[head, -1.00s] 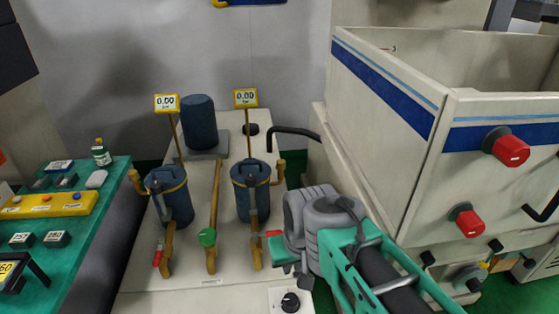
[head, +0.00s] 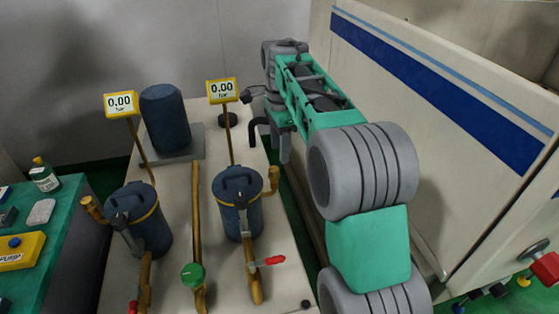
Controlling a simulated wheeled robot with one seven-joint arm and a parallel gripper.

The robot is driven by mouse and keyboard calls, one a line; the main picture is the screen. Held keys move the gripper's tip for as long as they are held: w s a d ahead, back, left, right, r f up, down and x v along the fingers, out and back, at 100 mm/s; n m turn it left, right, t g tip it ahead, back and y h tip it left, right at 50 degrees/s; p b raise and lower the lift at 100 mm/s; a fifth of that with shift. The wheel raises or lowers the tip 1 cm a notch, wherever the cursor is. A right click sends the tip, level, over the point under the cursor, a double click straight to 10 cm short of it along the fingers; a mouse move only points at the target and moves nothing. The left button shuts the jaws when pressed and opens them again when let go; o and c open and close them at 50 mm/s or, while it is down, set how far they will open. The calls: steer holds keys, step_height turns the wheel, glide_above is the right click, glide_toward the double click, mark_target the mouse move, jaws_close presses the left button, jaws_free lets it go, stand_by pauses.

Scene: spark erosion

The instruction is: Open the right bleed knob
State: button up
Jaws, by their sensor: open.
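The right filter housing (head: 238,208) is a blue canister with a yellow band, on the pale bench. A small dark fitting (head: 240,178) sits on its lid; it may be the right bleed knob, but its setting is too small to tell. The left filter housing (head: 138,228) stands beside it with a similar top. My arm reaches up from the lower right. My gripper (head: 252,95) is small and partly hidden at its far end, beside the right gauge and behind the right housing. It is open, apart from the housing, and nothing shows in it.
A red lever (head: 268,262) sticks out right of the right pipe; a green knob (head: 193,274) is on the middle pipe. A blue cylinder (head: 166,120) stands at the back. The large white machine (head: 440,130) closes off the right.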

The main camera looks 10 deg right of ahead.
mark_target(274, 169)
steer(key=f, duration=0.2)
steer(key=a+f, duration=0.1)
steer(key=f, duration=0.1)
steer(key=a+f, duration=0.1)
steer(key=f, duration=0.1)
steer(key=shift+d+f, duration=0.1)
steer(key=shift+f, duration=0.15)
steer(key=shift+c, duration=0.3)
